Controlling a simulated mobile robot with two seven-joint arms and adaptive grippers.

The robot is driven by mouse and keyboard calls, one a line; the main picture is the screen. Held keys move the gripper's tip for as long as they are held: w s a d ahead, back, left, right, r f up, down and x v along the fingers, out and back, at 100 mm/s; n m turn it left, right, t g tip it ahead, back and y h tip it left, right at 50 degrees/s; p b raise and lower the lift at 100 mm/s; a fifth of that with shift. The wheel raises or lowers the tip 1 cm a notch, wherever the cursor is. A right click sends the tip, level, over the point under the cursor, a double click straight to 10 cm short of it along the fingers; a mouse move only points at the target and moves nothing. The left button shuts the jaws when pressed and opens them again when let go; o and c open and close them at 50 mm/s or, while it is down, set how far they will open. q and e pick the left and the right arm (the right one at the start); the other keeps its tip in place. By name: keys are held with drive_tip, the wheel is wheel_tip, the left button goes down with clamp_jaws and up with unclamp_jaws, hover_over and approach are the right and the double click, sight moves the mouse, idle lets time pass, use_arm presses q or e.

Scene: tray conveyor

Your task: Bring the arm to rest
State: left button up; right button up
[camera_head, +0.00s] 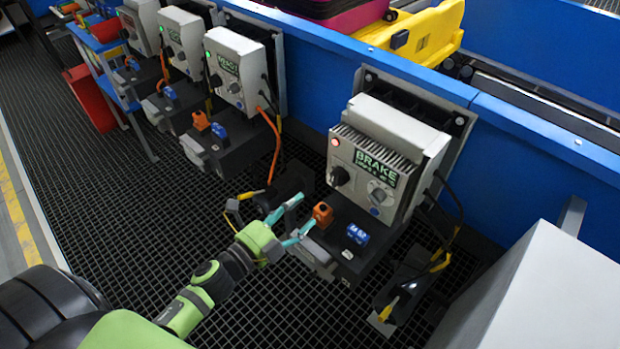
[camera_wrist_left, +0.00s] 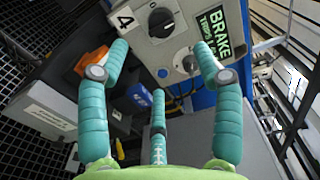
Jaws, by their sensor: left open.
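My left arm, green with dark joints, reaches in from the lower left of the head view. Its gripper (camera_head: 298,218) has teal fingers, spread open and empty. It is just left of an orange connector block (camera_head: 322,214) on the dark base below a grey brake control box (camera_head: 378,160); I cannot tell whether a finger touches the block. In the left wrist view the gripper (camera_wrist_left: 160,58) has its fingers apart, with the control box (camera_wrist_left: 180,30) and a blue block (camera_wrist_left: 139,95) beyond them. The orange block (camera_wrist_left: 92,62) is partly hidden by a finger. My right gripper is not in view.
More control boxes (camera_head: 236,72) line the blue conveyor wall (camera_head: 545,140). A yellow tray (camera_head: 432,32) with a magenta case (camera_head: 335,8) lies on the conveyor. A pale box (camera_head: 545,295) fills the lower right. Cables hang near the gripper. Dark grating to the left is open.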

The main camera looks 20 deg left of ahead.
use_arm(q)
drive_tip(key=s+a+f+n+g+y, duration=0.1)
drive_tip(key=s+f+n+g+y, duration=0.2)
drive_tip(key=f, duration=0.6)
drive_tip(key=s+a+f+n+g, duration=0.15)
drive_tip(key=f+n, duration=0.25)
drive_tip(key=f, duration=0.4)
drive_tip(key=s+a+f+n+g+y, duration=0.2)
drive_tip(key=s+f+n, duration=0.15)
drive_tip(key=f, duration=0.55)
drive_tip(key=s+d+f+n+g, duration=0.1)
drive_tip(key=s+f+n+g, duration=0.2)
drive_tip(key=s+f, duration=0.3)
drive_tip(key=s+d+f+n+g, duration=0.1)
drive_tip(key=s+f+n+g, duration=0.2)
drive_tip(key=s, duration=1)
drive_tip(key=s+d+f+n+g+y, duration=0.1)
drive_tip(key=s+f+n+g, duration=0.2)
drive_tip(key=s+f, duration=0.6)
drive_tip(key=shift+s+f, duration=0.25)
drive_tip(key=shift+f, duration=0.1)
